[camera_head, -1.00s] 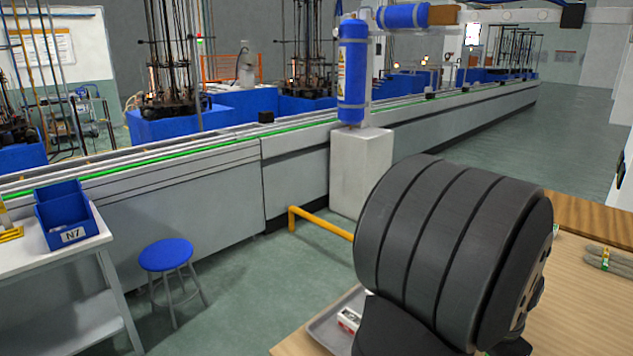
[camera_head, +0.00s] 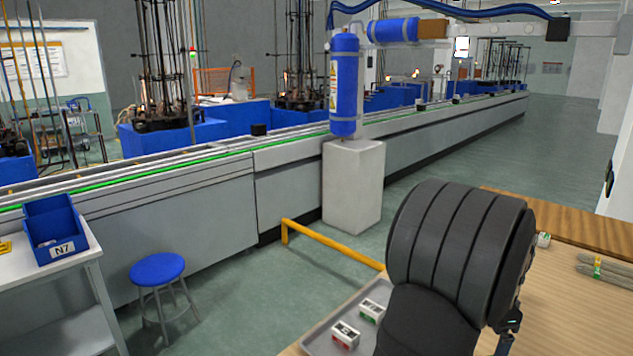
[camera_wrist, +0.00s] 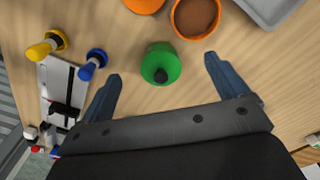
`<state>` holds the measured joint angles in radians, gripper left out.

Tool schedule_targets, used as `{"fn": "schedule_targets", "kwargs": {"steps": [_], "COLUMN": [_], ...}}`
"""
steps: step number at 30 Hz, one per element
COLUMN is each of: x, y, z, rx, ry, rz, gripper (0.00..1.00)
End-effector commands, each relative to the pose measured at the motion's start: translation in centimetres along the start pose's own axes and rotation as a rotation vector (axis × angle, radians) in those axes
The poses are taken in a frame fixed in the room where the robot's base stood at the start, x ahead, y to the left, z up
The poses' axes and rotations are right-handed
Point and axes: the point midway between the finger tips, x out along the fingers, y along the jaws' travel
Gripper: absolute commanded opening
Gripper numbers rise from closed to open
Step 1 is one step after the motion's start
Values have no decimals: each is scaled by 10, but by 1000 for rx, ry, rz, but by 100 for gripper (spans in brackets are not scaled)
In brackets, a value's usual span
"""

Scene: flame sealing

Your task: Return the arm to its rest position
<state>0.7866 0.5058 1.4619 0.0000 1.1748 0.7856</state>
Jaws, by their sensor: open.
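My gripper (camera_wrist: 163,68) is open in the wrist view, its two blue-grey fingers spread wide with nothing held. A green round-topped object with a dark centre (camera_wrist: 160,64) shows in the gap between the fingertips, on the wooden table (camera_wrist: 290,80); I cannot tell how far below the fingers it is. In the head view my dark, ribbed arm is raised over the table at the lower right. It hides most of the gripper and much of the tabletop.
In the wrist view an orange bowl with brown contents (camera_wrist: 196,16), a grey tray (camera_wrist: 270,8), a yellow-knobbed part (camera_wrist: 46,45) and a blue-knobbed part (camera_wrist: 93,64) surround the gripper. In the head view, a tray (camera_head: 318,343) holds small boxes; cylinders (camera_head: 602,268) lie at the right.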

Motion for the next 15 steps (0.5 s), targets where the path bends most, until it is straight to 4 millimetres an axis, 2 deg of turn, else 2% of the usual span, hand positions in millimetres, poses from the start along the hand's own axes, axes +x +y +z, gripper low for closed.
{"fn": "schedule_targets", "kwargs": {"steps": [9,12,15], "x": [34,45,60], "y": [-52,-64,-62], "z": [21,26,25], "rx": [-5,-4,-1], "ry": [0,-1,-1], "rz": [1,1,2], "gripper": [91,91,91]}}
